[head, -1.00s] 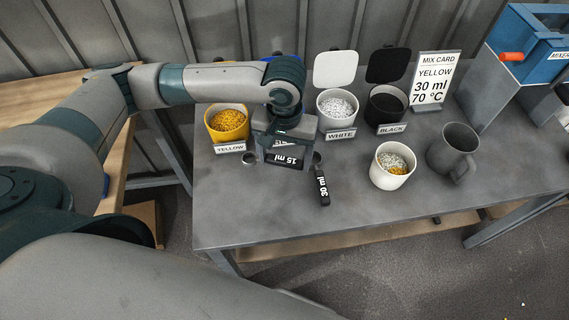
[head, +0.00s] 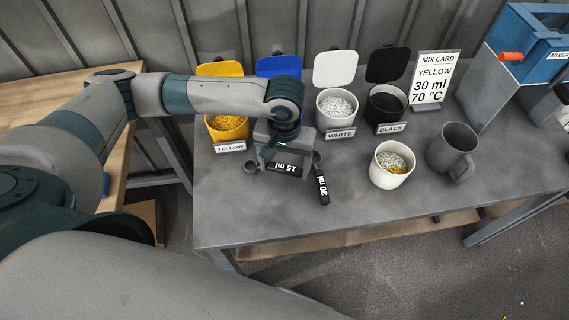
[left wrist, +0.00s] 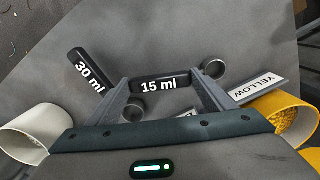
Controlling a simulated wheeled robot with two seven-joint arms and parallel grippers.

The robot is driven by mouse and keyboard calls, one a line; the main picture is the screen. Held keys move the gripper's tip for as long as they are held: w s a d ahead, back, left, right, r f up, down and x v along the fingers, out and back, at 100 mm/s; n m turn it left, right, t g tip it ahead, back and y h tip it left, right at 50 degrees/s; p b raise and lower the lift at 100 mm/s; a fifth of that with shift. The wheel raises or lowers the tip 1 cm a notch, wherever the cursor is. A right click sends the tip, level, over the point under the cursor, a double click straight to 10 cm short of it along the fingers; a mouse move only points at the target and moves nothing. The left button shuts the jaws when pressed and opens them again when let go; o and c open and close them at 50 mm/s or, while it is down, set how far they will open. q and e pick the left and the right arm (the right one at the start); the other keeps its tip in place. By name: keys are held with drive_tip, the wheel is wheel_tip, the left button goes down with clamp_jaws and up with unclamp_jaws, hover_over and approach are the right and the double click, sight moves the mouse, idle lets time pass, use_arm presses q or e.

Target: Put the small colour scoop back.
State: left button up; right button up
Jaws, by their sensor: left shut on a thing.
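The small scoop has a black handle marked 15 ml (head: 286,169) and a small metal cup (head: 250,166). It also shows in the left wrist view (left wrist: 160,84), its cup to the right of the handle. My left gripper (head: 277,164) points down over it and is shut on the handle, one finger near each end. The scoop is at or just above the grey table (head: 400,215); I cannot tell whether it touches. The larger scoop, marked 30 ml (head: 323,188), lies just to the right. My right gripper is not in view.
A yellow tub (head: 228,127), white tub (head: 337,108) and black tub (head: 385,104) stand open behind. A cup with white and yellow granules (head: 391,165) and a grey mug (head: 453,150) stand right. A mix card (head: 434,80) stands behind. The table's front is clear.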

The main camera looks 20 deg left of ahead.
use_arm(q)
drive_tip(key=o, duration=1.1)
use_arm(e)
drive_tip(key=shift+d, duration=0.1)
use_arm(q)
drive_tip(key=shift+r, duration=0.35)
drive_tip(key=shift+r+b, duration=0.35)
drive_tip(key=shift+r, duration=5.35)
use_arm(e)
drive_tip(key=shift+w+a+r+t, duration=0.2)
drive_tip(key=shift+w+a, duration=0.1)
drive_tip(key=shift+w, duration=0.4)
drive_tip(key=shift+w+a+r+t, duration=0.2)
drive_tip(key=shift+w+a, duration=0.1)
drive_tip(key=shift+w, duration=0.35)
